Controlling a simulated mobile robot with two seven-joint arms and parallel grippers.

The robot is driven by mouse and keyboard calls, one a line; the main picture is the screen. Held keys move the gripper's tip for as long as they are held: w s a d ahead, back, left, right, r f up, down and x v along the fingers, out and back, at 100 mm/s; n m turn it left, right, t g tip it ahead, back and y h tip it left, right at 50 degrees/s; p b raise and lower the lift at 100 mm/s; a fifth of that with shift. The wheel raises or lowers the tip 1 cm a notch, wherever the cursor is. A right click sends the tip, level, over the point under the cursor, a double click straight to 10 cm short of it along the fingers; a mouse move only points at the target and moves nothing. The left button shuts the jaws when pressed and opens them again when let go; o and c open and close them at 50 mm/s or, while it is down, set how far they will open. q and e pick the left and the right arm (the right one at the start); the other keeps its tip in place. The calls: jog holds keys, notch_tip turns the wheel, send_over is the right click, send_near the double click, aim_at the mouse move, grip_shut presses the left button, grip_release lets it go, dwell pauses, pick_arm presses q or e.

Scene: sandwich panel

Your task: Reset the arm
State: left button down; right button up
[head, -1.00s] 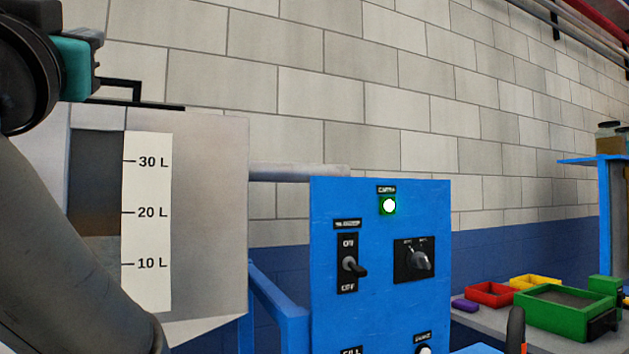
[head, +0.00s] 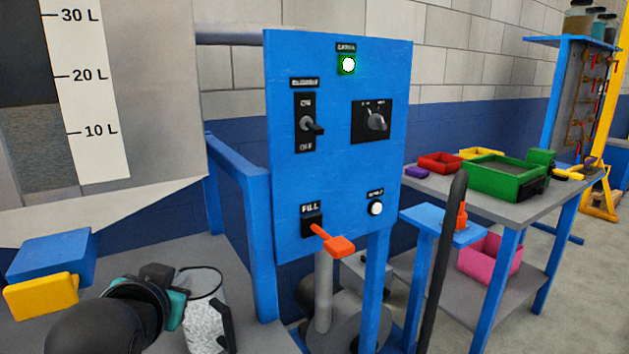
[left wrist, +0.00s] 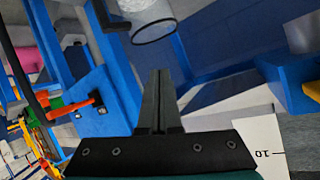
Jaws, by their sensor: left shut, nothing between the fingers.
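My left gripper (head: 158,272) is at the lower left of the head view, low over the grey bench top, beside a clear jug (head: 205,312) with a black handle. In the left wrist view its two dark fingers (left wrist: 158,78) are together with nothing between them. The jug's rim (left wrist: 153,30) shows beyond the fingertips there, apart from them. My right gripper is not in view. The blue control panel (head: 290,180) stands right of the left arm, with a lit green-rimmed lamp at its top and an orange fill lever (head: 330,240).
A blue box (head: 50,255) and a yellow block (head: 40,297) lie at the left. The tank with a litre scale (head: 95,90) hangs above the bench. A side table (head: 540,205) with coloured bins stands at the right.

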pick_arm(q)
jog(key=s+d+f+g+h, duration=0.3)
jog(key=s+f+g, duration=0.6)
jog(key=s+f, duration=1.65)
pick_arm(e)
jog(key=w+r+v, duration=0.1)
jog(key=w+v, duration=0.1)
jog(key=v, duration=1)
pick_arm(q)
notch_tip(320, 180, down, 19)
jog(key=w+g+y+p, duration=0.1)
jog(key=w+p, duration=0.1)
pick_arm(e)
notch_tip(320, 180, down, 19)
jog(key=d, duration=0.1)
pick_arm(q)
jog(key=s+a+f+p, duration=0.2)
jog(key=s+a+f, duration=0.3)
jog(key=s+f, duration=0.6)
jog(key=shift+s+a+f+m+y, duration=0.3)
jog(key=shift+s+a+f, duration=0.1)
jog(key=shift+f, duration=0.35)
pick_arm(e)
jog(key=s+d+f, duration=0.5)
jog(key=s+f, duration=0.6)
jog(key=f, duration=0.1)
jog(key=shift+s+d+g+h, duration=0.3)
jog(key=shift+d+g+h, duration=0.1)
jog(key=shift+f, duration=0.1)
